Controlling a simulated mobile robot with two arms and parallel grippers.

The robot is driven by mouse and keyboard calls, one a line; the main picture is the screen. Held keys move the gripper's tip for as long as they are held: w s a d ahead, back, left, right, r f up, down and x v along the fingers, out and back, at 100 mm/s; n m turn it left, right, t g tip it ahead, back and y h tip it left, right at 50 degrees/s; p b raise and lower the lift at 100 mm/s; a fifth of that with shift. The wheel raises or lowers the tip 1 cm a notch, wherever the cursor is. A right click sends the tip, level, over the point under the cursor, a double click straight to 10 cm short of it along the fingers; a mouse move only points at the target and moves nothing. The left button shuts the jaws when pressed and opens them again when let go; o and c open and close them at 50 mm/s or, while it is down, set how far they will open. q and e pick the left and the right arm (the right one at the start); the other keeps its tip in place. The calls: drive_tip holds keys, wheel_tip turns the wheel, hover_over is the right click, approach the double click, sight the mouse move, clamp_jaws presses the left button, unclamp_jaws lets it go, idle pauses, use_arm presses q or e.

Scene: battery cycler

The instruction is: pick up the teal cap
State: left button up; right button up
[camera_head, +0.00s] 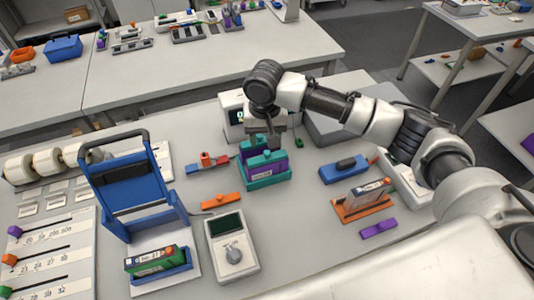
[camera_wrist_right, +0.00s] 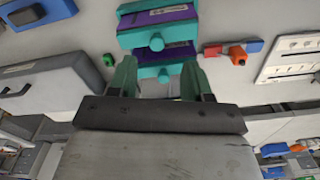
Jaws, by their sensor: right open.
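Two purple cells (camera_head: 278,169) stand side by side in a teal holder (camera_head: 266,182), mid-table in the head view. A teal cap with a round knob (camera_head: 267,155) lies along the top of the nearer cell. In the right wrist view, a teal cap knob (camera_wrist_right: 157,43) shows above my fingers, and a second teal knob (camera_wrist_right: 164,75) shows between them. My right gripper (camera_head: 263,139) is open, with its two green fingers (camera_wrist_right: 160,80) pointing down over the rear part of the holder. I cannot tell whether they touch a cap. My left gripper is not in view.
An orange cap (camera_head: 221,201) and a grey meter (camera_head: 232,246) lie in front. A blue press stand (camera_head: 128,190) stands at left. A blue block (camera_head: 344,169), an orange holder (camera_head: 363,206) and a purple cap (camera_head: 378,228) lie right. A small green piece (camera_head: 299,143) lies near the gripper.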

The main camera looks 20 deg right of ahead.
sight(267, 152)
drive_tip(key=shift+f, duration=0.3)
drive_tip(key=f, duration=0.1)
drive_tip(key=f+p, duration=0.1)
drive_tip(key=f, duration=0.1)
drive_tip(key=f+p, duration=0.1)
drive_tip(key=f, duration=0.1)
drive_tip(key=shift+s+d, duration=0.2)
drive_tip(key=shift+d, duration=0.05)
drive_tip(key=shift+f, duration=0.1)
drive_tip(key=shift+c, duration=0.4)
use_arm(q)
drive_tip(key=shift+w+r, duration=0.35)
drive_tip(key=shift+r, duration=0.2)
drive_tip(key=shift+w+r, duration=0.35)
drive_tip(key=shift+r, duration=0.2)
use_arm(e)
clamp_jaws()
